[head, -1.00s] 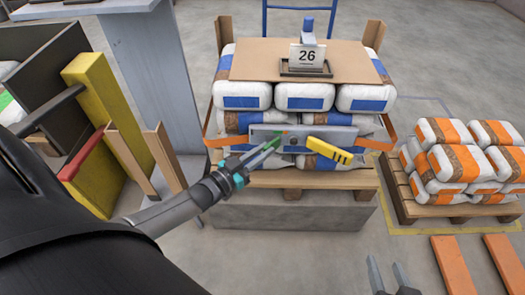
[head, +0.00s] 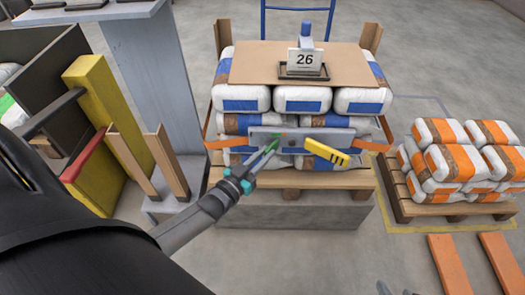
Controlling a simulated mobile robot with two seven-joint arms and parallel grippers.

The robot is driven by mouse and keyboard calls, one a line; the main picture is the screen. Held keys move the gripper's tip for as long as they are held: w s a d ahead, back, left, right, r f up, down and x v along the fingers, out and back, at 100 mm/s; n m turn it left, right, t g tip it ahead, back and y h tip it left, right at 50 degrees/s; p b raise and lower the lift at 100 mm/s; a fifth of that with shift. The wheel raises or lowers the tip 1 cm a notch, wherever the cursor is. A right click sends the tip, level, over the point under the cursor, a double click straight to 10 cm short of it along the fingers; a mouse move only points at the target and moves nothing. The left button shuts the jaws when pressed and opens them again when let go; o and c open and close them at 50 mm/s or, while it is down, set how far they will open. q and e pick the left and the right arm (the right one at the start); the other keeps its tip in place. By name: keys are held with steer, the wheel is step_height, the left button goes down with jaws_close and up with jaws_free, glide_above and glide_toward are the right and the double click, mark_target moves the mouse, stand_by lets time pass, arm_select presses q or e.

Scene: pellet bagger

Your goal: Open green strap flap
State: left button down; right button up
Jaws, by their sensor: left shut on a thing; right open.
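The green strap flap (head: 274,143) is a small green piece on the left part of a grey buckle plate (head: 345,136). The plate sits on an orange strap (head: 218,144) around the stack of bags. My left gripper (head: 270,149) is shut at the flap, its fingers partly covering it. A small orange-red mark lies just above the fingertips.
A cardboard sheet with a "26" sign (head: 305,58) tops the bags. A second pallet of orange-banded bags (head: 455,165) stands at right. Yellow and wooden posts (head: 103,120) and a grey column (head: 160,80) are close on the left.

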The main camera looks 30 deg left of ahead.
arm_select(q)
steer(key=shift+d+n+y+p, duration=0.3)
steer(key=shift+n+y, duration=0.1)
steer(key=shift+y, duration=0.2)
steer(key=shift+d+n+y+p, duration=0.15)
steer(key=shift+n+y+p, duration=0.1)
steer(key=shift+n+y, duration=0.25)
arm_select(e)
steer(key=shift+s+d+r+g+h, duration=0.15)
steer(key=shift+s+d+g+h, duration=0.1)
steer(key=shift+s+d+g, duration=0.4)
steer(key=shift+s+d+r+g+h, duration=0.2)
steer(key=shift+s+d+g, duration=0.25)
steer(key=shift+s+d, duration=0.3)
arm_select(q)
steer(key=c, duration=0.8)
jaws_free()
steer(key=shift+c, duration=0.2)
steer(key=shift+s, duration=0.1)
arm_select(e)
steer(key=shift+w, duration=0.1)
arm_select(q)
steer(key=s+p, duration=0.4)
steer(key=s, duration=1.1)
steer(key=shift+d, duration=0.25)
arm_select(e)
step_height(320, 180, down, 9)
steer(key=s+g, duration=0.1)
steer(key=shift+f, duration=0.15)
